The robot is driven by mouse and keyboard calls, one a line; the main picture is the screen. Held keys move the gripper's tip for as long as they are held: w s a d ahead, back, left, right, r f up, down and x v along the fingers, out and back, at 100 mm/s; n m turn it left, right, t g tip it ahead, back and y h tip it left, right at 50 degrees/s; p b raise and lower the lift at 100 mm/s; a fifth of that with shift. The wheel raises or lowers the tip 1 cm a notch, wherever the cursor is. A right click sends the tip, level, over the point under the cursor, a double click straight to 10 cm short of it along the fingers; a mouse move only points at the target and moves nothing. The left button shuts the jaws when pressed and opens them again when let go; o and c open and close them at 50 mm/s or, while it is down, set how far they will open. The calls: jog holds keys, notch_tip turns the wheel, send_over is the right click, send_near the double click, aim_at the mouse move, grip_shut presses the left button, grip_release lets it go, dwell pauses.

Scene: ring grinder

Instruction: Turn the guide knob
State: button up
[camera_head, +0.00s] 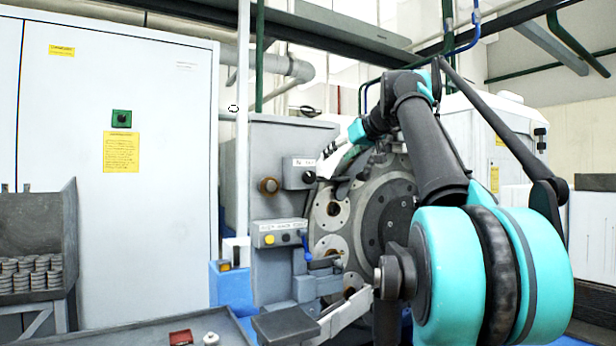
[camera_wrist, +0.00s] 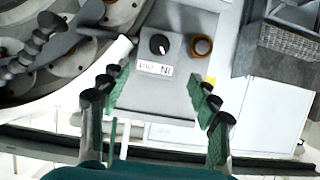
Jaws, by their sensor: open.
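The black guide knob (camera_wrist: 159,44) with a pale pointer mark sits on a grey control box with a white label reading IN at one end. In the head view the dark knob (camera_head: 309,177) shows on the grinder's front, beside the label. My gripper (camera_wrist: 160,82) is open, with green-padded fingers spread wide and nothing between them. In the wrist view the knob lies beyond the fingertips, roughly centred between them and apart from them. In the head view my arm reaches toward the box from the upper right; the gripper is hard to make out there.
An orange-brown round button (camera_head: 268,185) sits left of the knob. A lower panel (camera_head: 282,234) has a yellow button. The large grinder disc (camera_head: 385,215) stands close on the right. A white cabinet (camera_head: 150,200) and a bin of stacked rings (camera_head: 35,250) are at left.

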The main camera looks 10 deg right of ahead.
send_near(311, 175)
jog(key=x, duration=0.9)
jog(key=shift+w+a+f, duration=0.1)
jog(key=shift+w+a, duration=0.1)
jog(key=shift+w, duration=0.05)
jog(key=c, duration=1.2)
